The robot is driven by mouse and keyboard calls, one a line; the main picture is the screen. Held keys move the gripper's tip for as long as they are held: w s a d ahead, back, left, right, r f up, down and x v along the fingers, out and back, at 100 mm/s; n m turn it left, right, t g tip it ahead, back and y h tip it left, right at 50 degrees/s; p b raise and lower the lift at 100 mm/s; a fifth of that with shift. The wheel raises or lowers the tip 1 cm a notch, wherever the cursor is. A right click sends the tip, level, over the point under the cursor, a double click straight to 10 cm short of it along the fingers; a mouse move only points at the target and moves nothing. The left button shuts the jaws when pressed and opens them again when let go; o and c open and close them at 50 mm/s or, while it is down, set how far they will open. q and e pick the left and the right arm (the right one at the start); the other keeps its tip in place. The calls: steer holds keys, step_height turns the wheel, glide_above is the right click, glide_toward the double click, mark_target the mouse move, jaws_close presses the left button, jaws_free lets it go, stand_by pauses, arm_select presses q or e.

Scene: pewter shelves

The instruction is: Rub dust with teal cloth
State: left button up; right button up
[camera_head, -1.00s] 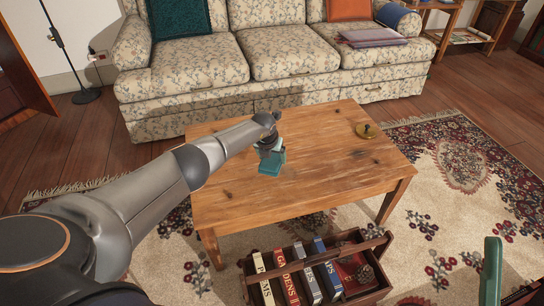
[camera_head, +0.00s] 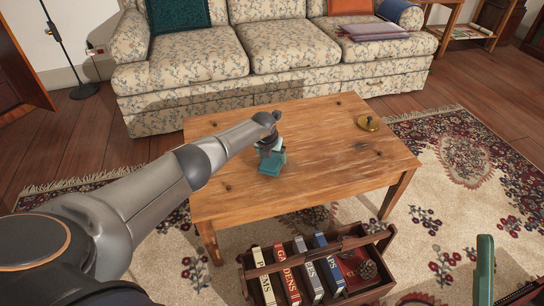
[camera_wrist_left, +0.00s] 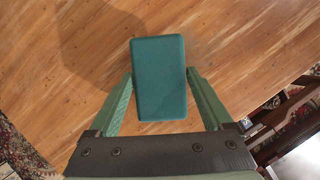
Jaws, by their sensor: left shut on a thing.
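The teal cloth (camera_head: 271,165) is a folded rectangular block on the wooden coffee table (camera_head: 320,160), left of its middle. My left gripper (camera_head: 268,150) is above it in the head view. In the left wrist view the cloth (camera_wrist_left: 159,78) lies between the two green fingers of the left gripper (camera_wrist_left: 161,95), which is shut on it. I cannot clearly tell any contact gap under the cloth. Faint darker marks show on the table's right part; I cannot tell if they are dust. A green finger-like part, likely of my right gripper (camera_head: 484,270), shows at the lower right.
A dark wooden carrier (camera_head: 362,243) with several books stands on the rug (camera_head: 452,205) before the table. A floral sofa (camera_head: 285,48) is behind. The table's middle is clear.

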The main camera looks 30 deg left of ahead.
mark_target(260, 163)
arm_select(q)
steer(key=shift+f+b, duration=0.95)
steer(key=shift+r, duration=0.1)
steer(key=shift+s+a+p, duration=0.1)
steer(key=shift+p, duration=0.2)
steer(key=shift+s+a+r+p, duration=0.1)
steer(key=shift+s+a+p, duration=0.65)
steer(key=shift+p, duration=0.3)
steer(key=shift+s+a+f+p, duration=0.25)
steer(key=shift+s+a+p, duration=0.2)
steer(key=shift+s+p, duration=0.2)
steer(key=shift+s+a+p, duration=0.6)
steer(key=shift+s+p, duration=0.15)
steer(key=shift+s, duration=0.05)
steer(key=shift+s+a+f+p, duration=0.15)
steer(key=shift+s+a+p, duration=0.45)
steer(key=shift+s, duration=0.25)
steer(key=shift+s+a+p, duration=0.75)
steer(key=shift+s+a, duration=0.15)
steer(key=shift+s, duration=0.05)
steer(key=shift+s+a+p, duration=0.3)
steer(key=shift+s+a, duration=0.1)
steer(key=shift+s, duration=0.05)
